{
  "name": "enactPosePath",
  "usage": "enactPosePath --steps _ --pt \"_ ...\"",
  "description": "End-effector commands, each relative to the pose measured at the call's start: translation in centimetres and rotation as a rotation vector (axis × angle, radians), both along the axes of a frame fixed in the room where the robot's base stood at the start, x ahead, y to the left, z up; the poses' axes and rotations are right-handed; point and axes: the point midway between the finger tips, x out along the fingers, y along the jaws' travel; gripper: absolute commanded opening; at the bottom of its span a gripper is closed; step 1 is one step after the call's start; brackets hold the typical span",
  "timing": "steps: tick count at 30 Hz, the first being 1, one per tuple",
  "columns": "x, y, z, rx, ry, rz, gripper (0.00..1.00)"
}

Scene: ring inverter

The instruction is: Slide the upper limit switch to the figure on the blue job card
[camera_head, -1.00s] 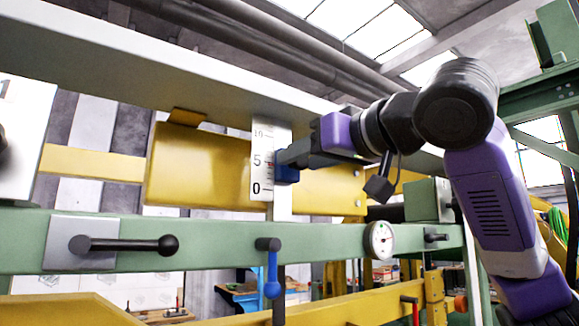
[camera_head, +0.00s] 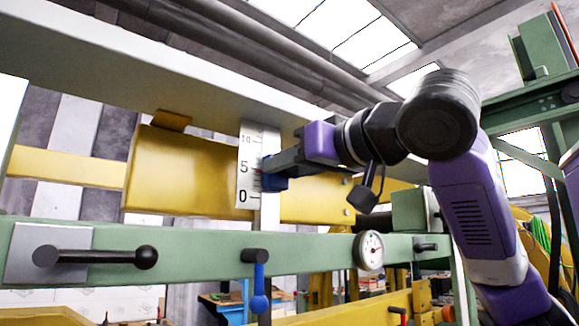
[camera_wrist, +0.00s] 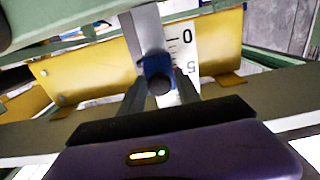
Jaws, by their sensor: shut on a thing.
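The upper limit switch is a small blue block (camera_head: 277,184) on a pale upright bar, beside a white scale (camera_head: 244,180) marked 0, 5 and 10. In the wrist view the blue block (camera_wrist: 155,64) shows between my fingers, with a dark round knob in front. My gripper (camera_head: 268,169) reaches in from the right and is shut on the block. The block sits a little below the 5, above the 0. A small red mark shows near the 5; its exact reading is too small to tell. No blue job card shows in these views.
A yellow beam (camera_head: 178,170) lies behind the scale. A green rail (camera_head: 190,262) runs below, with a black lever (camera_head: 95,256), a blue-handled lever (camera_head: 259,285) and a round dial (camera_head: 369,250). A grey beam (camera_head: 130,88) passes close above.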

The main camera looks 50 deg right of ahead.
Motion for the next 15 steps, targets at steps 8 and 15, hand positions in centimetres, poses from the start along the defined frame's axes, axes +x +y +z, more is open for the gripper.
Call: enactPosePath --steps 8,15 --pt "0.0 0.1 4.4 0.002 -0.006 0.004 0.0" --pt "0.0 0.0 5.8 0.002 -0.006 0.0 0.0"
